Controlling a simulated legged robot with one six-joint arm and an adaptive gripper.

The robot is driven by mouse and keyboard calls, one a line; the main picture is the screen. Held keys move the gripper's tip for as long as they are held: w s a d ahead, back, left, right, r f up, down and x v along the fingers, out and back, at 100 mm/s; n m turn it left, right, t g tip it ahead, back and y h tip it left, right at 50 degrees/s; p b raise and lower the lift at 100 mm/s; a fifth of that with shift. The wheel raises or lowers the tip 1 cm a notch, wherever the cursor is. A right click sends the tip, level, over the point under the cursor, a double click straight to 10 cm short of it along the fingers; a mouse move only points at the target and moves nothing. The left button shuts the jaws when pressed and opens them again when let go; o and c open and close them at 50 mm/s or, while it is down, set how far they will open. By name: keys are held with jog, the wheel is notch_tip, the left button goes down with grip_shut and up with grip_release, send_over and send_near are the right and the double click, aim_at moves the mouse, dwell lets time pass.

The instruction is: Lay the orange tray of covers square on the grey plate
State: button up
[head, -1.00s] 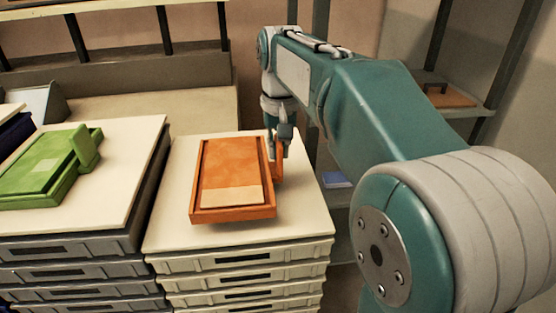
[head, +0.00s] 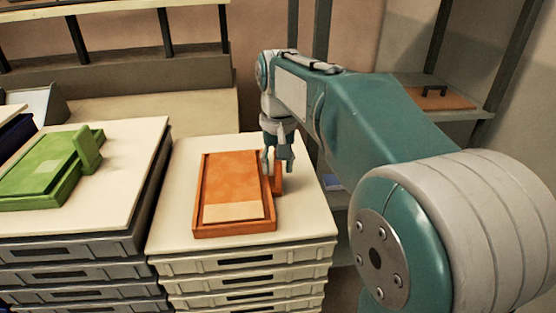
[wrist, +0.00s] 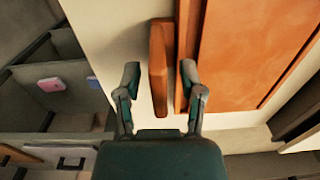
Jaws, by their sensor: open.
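The orange tray (head: 234,229) lies flat on the pale top (head: 305,215) of the right-hand crate stack, its front edge roughly parallel to the top's front edge. The top looks cream rather than grey; I see no clearly grey plate. An orange cover with a pale patch (head: 232,212) lies inside the tray. An upright orange handle (wrist: 158,65) stands at the tray's right side. My gripper (head: 278,166) is open over this handle; in the wrist view, its fingers (wrist: 160,85) stand apart on either side of it, with gaps showing.
A narrow gap separates the stacks. A shelf with an orange-brown board (head: 440,98) stands at the right.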

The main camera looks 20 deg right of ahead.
notch_tip(320, 180, up, 12)
jog(key=shift+d, duration=0.15)
dwell(0.3)
jog(key=shift+s, duration=0.1)
